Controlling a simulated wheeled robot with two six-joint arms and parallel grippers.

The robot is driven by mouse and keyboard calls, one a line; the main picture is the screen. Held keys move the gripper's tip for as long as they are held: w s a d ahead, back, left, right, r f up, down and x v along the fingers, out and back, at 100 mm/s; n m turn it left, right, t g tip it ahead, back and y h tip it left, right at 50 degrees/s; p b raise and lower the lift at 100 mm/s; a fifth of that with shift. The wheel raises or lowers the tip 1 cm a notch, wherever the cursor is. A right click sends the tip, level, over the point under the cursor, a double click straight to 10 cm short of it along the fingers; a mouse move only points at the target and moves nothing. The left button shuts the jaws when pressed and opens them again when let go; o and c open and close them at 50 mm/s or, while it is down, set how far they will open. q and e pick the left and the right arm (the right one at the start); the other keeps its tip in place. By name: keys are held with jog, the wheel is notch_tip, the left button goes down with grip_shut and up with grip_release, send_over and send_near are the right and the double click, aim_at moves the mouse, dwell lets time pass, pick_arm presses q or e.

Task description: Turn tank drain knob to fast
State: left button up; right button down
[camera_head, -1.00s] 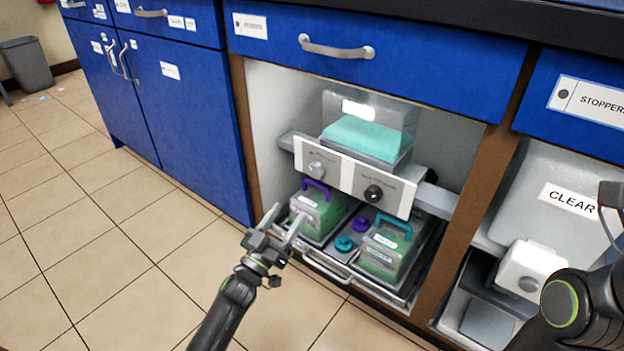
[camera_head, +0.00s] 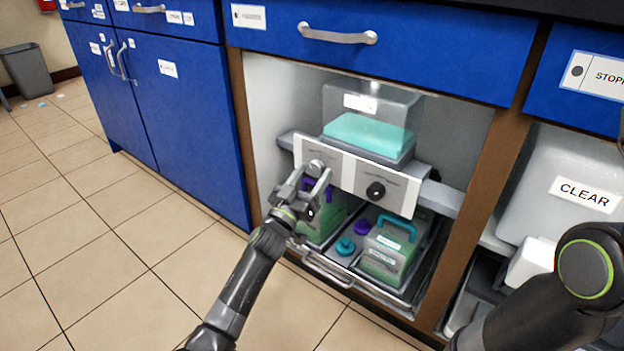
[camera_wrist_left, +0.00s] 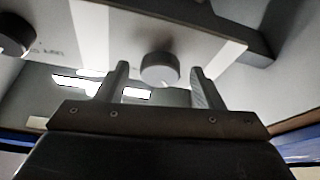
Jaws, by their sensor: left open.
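A white control panel (camera_head: 391,187) spans the open cabinet bay and carries two knobs. The silver-grey left knob (camera_head: 316,166) is partly hidden by my left gripper (camera_head: 312,178). The black right knob (camera_head: 376,191) stands clear. The panel's lettering is too small to read. My left gripper is open, its fingers pointing up at the left knob. In the left wrist view this knob (camera_wrist_left: 160,69) sits between the two fingertips, with a gap on each side; the other knob (camera_wrist_left: 14,35) is at upper left. My right gripper is not clearly in view.
Above the panel is a clear tank (camera_head: 372,132) with teal liquid. Below, a pull-out tray (camera_head: 330,272) holds a purple-handled container (camera_head: 318,222), a teal-handled container (camera_head: 388,250) and small caps, close under my left gripper. A wooden divider (camera_head: 480,190) stands at right.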

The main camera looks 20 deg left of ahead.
pick_arm(q)
jog(key=shift+w+r, duration=0.15)
jog(key=shift+w, duration=0.15)
jog(key=shift+c, duration=0.3)
jog(key=c, duration=0.9)
